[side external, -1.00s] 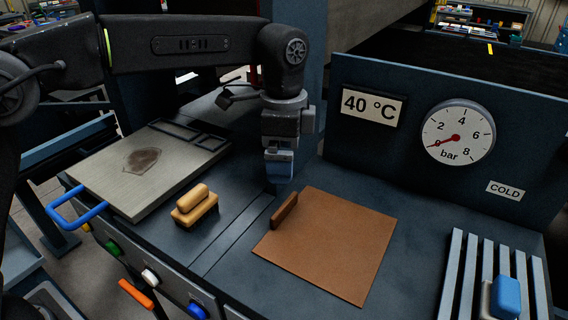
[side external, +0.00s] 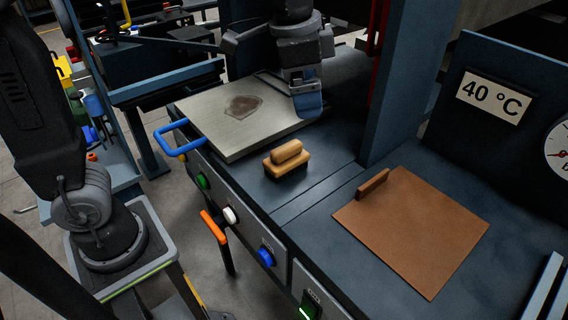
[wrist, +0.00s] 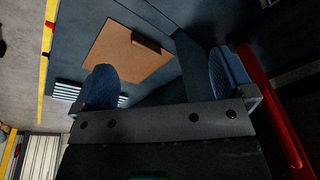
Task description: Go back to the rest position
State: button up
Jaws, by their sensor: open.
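My gripper (side external: 308,104) hangs beside the right edge of the metal plate (side external: 225,140), above the bench and behind the wooden-handled brush (side external: 287,160). In the wrist view my gripper (wrist: 165,80) shows two blue fingers spread apart with nothing held between them. The brown sheet (side external: 415,235) with a raised strip along one edge lies flat on the bench. It also shows beyond the fingers in the wrist view (wrist: 128,55).
The plate has a dark stain and a blue handle (side external: 170,148). A blue post (side external: 405,85) stands right of my gripper. The display (side external: 494,97) reads 40 °C. An orange lever (side external: 214,227) and green, white and blue buttons are on the front. A slatted rack (side external: 545,295) is at lower right.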

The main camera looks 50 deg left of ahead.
jog(key=s+a+f+n+t, duration=0.1)
jog(key=s+a+f+n, duration=0.2)
jog(key=s, duration=0.4)
jog(key=s+a+f+n+t, duration=0.2)
jog(key=s+a+f+n, duration=0.1)
jog(key=s+a, duration=0.3)
jog(key=shift+s+n+y, duration=0.3)
jog(key=shift+s+n, duration=0.5)
jog(key=shift+s, duration=0.35)
